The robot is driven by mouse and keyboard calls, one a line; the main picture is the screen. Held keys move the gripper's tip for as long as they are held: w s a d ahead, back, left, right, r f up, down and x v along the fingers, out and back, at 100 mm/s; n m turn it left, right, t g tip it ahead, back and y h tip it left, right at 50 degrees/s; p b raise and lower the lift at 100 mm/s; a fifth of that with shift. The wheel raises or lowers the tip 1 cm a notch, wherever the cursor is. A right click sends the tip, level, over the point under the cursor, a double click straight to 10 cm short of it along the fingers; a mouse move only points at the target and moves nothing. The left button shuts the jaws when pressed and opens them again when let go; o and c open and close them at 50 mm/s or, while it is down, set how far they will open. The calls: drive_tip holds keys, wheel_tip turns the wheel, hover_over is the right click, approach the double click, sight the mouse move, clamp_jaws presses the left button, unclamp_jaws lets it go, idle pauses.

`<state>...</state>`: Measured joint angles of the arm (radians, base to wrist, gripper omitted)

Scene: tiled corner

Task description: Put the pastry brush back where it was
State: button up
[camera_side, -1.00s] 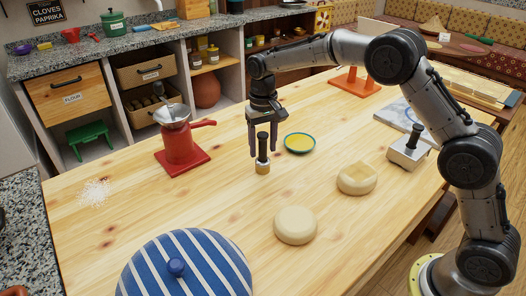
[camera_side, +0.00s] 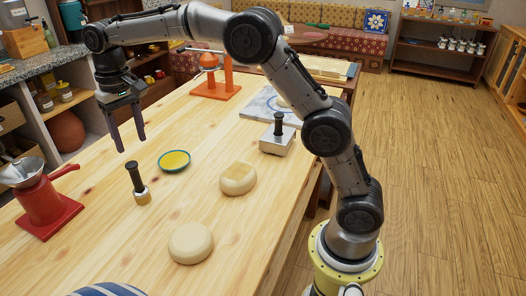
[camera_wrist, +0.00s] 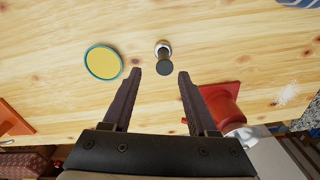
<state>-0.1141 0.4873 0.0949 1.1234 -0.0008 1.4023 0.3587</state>
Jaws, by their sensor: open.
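The pastry brush (camera_side: 138,186), with a black handle and a pale lower end, stands upright on the wooden table. It also shows in the wrist view (camera_wrist: 163,52), seen nearly end-on, just beyond the gap between my fingertips. My gripper (camera_side: 129,145) is open and empty, above and slightly behind the brush, apart from it. In the wrist view my gripper (camera_wrist: 160,74) has its two fingers spread wide. A shallow blue-green bowl with yellow contents (camera_side: 174,161) sits right of the brush, and a glossy-topped round loaf (camera_side: 238,178) lies farther right.
A plain round loaf (camera_side: 190,243) lies nearer the front. A grey block with a black upright handle (camera_side: 277,139) stands near the right edge. A red mill (camera_side: 45,200) is at left, an orange stand (camera_side: 215,86) at the back. Table around the brush is clear.

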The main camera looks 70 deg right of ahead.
drive_tip(key=s+d+r+t, duration=0.25)
drive_tip(key=s+r, duration=0.35)
drive_tip(key=s, duration=0.4)
drive_tip(key=s+d+f+n+t, duration=0.1)
drive_tip(key=s+f, duration=0.2)
drive_tip(key=s, duration=0.9)
drive_tip(key=s+d+f+n+t, duration=0.1)
drive_tip(key=s+d+f, duration=0.1)
drive_tip(key=s, duration=1)
drive_tip(key=shift+s+d+f+n+t, duration=0.15)
drive_tip(key=shift+s+f+n+t, duration=0.05)
drive_tip(key=shift+f+n+t, duration=0.2)
